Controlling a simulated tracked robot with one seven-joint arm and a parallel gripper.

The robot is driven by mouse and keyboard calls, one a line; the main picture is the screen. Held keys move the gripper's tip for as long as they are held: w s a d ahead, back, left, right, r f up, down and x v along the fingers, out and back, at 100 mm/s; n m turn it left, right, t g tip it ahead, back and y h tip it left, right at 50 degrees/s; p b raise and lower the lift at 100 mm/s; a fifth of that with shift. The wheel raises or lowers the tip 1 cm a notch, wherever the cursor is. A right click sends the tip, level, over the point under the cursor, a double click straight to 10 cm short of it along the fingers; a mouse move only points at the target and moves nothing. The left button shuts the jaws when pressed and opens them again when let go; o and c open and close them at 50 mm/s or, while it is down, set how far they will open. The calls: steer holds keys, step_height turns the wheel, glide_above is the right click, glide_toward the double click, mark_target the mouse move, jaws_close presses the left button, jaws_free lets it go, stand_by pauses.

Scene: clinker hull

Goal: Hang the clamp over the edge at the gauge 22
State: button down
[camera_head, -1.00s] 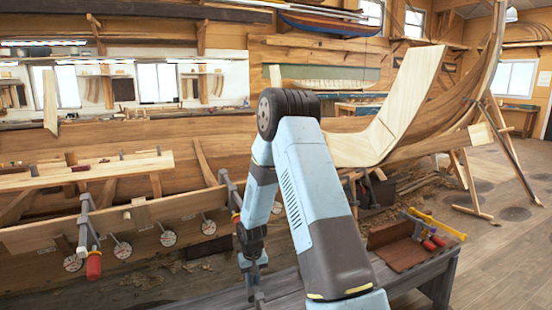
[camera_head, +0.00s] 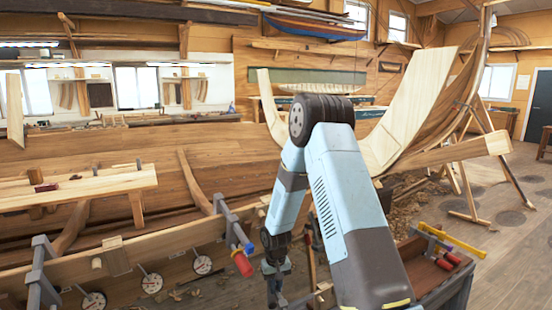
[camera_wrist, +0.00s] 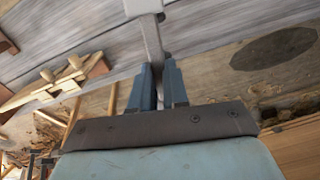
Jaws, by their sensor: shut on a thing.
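My gripper (camera_head: 273,268) hangs low at the middle of the head view, right of the plank edge with the gauges. In the wrist view my gripper (camera_wrist: 159,75) is shut on the grey bar of the clamp (camera_wrist: 151,40). A paler block of it shows at the top of that view; its other end is hidden.
One clamp (camera_head: 38,275) sits on the plank at left. Another, with a red handle (camera_head: 242,263), sits near my gripper's left. A reddish-brown tray (camera_head: 425,275) with red- and yellow-handled tools stands at right. Open floor lies beyond it.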

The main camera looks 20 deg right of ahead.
steer(key=shift+d+r, duration=0.1)
steer(key=shift+d, duration=0.45)
